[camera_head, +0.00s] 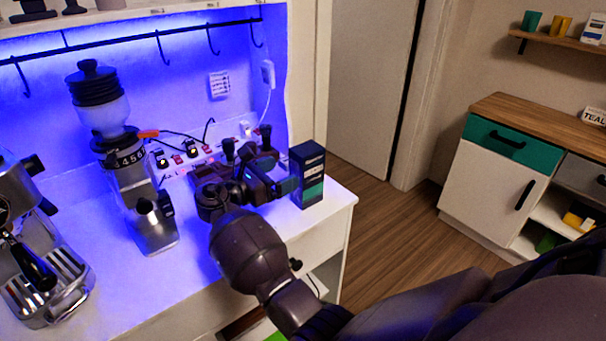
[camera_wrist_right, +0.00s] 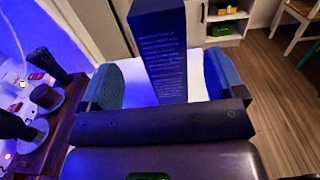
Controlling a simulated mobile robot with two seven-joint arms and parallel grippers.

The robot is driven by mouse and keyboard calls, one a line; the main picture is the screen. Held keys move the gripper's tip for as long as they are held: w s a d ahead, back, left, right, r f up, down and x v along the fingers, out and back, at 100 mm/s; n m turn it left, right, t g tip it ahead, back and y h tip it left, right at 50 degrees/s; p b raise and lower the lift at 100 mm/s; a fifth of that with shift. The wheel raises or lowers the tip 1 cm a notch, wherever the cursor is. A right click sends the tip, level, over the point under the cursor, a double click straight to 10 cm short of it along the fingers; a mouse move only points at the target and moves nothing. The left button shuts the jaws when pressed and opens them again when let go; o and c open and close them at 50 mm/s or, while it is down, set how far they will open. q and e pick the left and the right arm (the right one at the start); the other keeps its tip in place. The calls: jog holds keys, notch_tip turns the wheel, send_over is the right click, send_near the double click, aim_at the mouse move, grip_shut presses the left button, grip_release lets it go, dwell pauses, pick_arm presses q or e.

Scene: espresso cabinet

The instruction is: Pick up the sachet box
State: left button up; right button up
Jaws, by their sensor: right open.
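The sachet box (camera_head: 308,183) is a tall dark blue box with a teal lower band. It stands upright near the right end of the white counter. My right gripper (camera_head: 288,186) is open just left of the box in the head view. In the right wrist view the box (camera_wrist_right: 160,52) stands between the two blue-padded fingers of the gripper (camera_wrist_right: 163,82), with a visible gap on its right side. The gripper body hides the box's lower part there. My left gripper is not in view.
A grinder (camera_head: 140,190) and an espresso machine (camera_head: 38,262) stand on the counter (camera_head: 205,305) to the left. A wooden holder (camera_wrist_right: 62,135) with a brush and dark-handled tools is close beside my right gripper. The counter's right edge lies just past the box.

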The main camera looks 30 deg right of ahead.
aim_at(295, 167)
jog(key=d, duration=0.2)
jog(key=shift+d, duration=0.3)
jog(key=shift+w+d, duration=0.1)
jog(key=shift+d, duration=0.65)
jog(key=d, duration=0.4)
jog(key=shift+w+d+f+p, duration=0.1)
jog(key=shift+d+p, duration=0.05)
jog(key=shift+p, duration=0.15)
jog(key=c, duration=1.1)
jog(key=shift+o, duration=0.2)
